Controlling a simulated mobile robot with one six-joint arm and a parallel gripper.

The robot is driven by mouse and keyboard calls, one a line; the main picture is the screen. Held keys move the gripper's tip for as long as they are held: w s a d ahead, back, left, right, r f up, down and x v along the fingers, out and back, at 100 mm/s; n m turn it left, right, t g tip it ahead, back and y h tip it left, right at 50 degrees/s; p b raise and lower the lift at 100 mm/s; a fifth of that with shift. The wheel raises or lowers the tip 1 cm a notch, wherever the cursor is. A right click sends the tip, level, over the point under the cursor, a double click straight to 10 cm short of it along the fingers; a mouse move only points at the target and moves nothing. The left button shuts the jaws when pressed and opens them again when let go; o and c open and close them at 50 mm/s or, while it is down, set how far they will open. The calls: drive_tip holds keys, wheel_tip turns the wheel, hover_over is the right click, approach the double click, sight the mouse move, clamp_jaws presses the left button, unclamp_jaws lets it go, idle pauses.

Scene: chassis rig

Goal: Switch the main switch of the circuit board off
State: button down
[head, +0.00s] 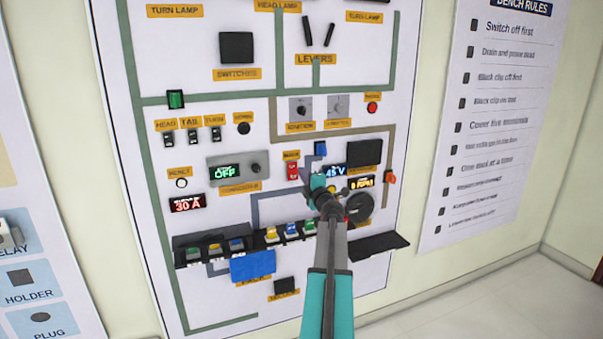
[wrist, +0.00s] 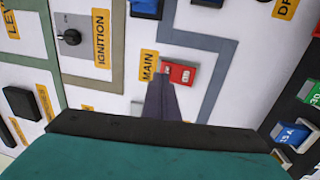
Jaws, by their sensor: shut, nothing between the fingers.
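The main switch is a small red rocker (head: 292,171) under an orange MAIN label (head: 291,155) on the white circuit board (head: 225,110). The red switch (wrist: 180,74) also shows in the wrist view, beside its label (wrist: 148,66). My gripper (head: 304,174) is just right of the switch in the head view. In the wrist view my gripper's fingers (wrist: 160,84) are shut and empty, with their tips at the lower left edge of the switch. They cover part of its surroundings. I cannot tell whether they touch it.
A blue part (head: 320,148) and a voltage display (head: 335,171) sit close to the right of the switch. Fuse trays (head: 215,250) stick out below. An ignition knob (head: 301,108) is above. A bench rules sheet (head: 490,130) hangs on the right.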

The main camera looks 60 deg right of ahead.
drive_tip(key=s+a+r, duration=0.1)
drive_tip(key=s+a, duration=0.4)
drive_tip(key=s, duration=0.2)
drive_tip(key=shift+r+b, duration=0.25)
drive_tip(key=shift+b, duration=0.15)
idle(0.5)
